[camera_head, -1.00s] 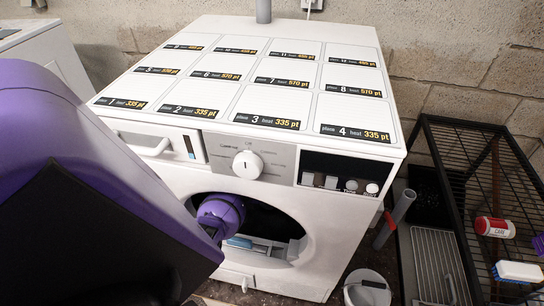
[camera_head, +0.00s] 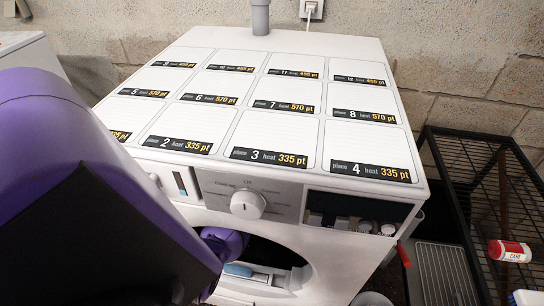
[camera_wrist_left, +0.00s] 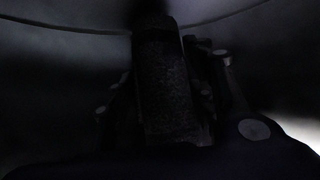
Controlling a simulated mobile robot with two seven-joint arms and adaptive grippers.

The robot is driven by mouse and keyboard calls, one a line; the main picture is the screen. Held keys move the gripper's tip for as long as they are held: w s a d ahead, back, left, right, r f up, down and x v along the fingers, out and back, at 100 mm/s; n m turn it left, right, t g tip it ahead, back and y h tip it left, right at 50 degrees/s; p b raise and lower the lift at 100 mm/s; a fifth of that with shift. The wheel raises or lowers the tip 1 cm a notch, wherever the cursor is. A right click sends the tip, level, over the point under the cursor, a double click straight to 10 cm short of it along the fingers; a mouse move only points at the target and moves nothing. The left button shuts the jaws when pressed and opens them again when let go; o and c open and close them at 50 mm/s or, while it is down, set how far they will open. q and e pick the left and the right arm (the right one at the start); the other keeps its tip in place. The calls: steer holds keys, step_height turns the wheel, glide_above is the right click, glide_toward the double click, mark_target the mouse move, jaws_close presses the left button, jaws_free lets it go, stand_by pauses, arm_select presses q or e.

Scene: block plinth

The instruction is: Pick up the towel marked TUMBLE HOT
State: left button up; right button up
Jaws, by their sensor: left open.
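The white washing machine (camera_head: 330,190) stands in front of me, and its dark round drum opening (camera_head: 262,250) faces me. My left arm reaches into the opening, so its gripper is hidden in the head view. In the dark left wrist view, my left gripper (camera_wrist_left: 168,100) has its fingers apart on both sides of a dark, rough-textured upright roll (camera_wrist_left: 165,95) with a band near its top. The roll looks like a rolled towel. No marking is legible, so I cannot tell whether it reads TUMBLE HOT. My right gripper is not in view.
The machine top carries numbered places with heat and point labels, all empty. A black wire rack (camera_head: 490,190) stands on the right with a red and white bottle (camera_head: 509,251) on it. The drum's rim closely surrounds my left arm.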

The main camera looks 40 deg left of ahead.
arm_select(q)
steer(key=shift+w+a+f, duration=0.1)
steer(key=shift+w+f, duration=0.1)
steer(key=shift+s+r, duration=0.1)
steer(key=shift+r, duration=0.05)
steer(key=shift+c, duration=0.5)
steer(key=c, duration=0.8)
steer(key=shift+c, duration=0.3)
